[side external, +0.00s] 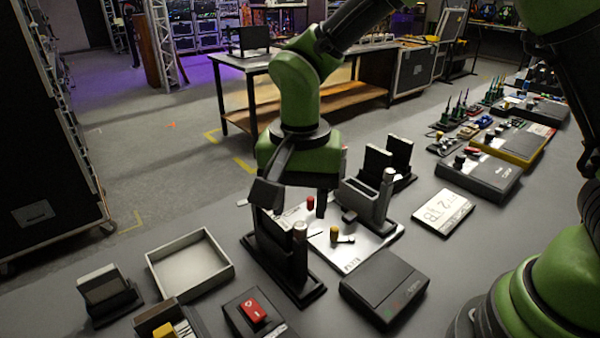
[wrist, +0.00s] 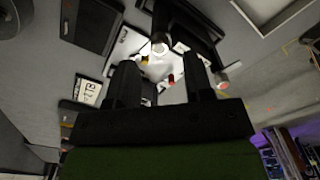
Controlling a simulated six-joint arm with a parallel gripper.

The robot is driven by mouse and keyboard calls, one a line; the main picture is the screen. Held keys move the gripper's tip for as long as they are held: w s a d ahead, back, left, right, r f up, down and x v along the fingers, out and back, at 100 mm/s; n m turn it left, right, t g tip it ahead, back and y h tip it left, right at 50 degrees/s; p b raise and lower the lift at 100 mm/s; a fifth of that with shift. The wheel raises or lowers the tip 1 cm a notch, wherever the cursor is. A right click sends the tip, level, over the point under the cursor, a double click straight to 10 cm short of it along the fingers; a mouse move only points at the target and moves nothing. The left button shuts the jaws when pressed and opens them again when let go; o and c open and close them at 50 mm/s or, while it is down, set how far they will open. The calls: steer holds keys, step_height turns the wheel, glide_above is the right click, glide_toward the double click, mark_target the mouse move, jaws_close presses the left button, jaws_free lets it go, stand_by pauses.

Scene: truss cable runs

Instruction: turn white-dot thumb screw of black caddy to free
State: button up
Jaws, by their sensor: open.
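The black caddy (side external: 273,250) stands upright on the near side of a white plate. A pale-topped thumb screw (side external: 300,231) sits at its near end. In the wrist view the caddy (wrist: 188,28) is at the top, and the screw's pale round top (wrist: 160,48) lies beyond the fingertips, roughly midway between them. I cannot make out a separate dot mark. My gripper (side external: 295,203) is open and empty, pointing down above the plate just behind the screw and apart from it. It also shows in the wrist view (wrist: 159,68).
A grey caddy (side external: 362,200) with a pale-topped screw (side external: 388,176) stands to the right. Red (side external: 310,203) and yellow (side external: 334,235) pegs stand on the white plate (side external: 350,254). A black box (side external: 385,287) lies at front right, an empty tray (side external: 190,266) at left.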

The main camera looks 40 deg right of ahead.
mark_target(301, 225)
step_height(301, 225, up, 6)
steer(key=shift+r, duration=0.1)
stand_by(0.4)
steer(key=s+d+r+n+t+y, duration=0.1)
steer(key=s+d+r+n+t, duration=0.1)
steer(key=s, duration=0.5)
steer(key=s+d+r+n+t+y, duration=0.1)
steer(key=s+d+r+n+t, duration=0.2)
steer(key=s+d+r+t, duration=0.2)
steer(key=s+d+r, duration=0.1)
steer(key=s+d, duration=0.2)
steer(key=d, duration=0.1)
steer(key=shift+s+r, duration=0.15)
steer(key=shift+r, duration=0.1)
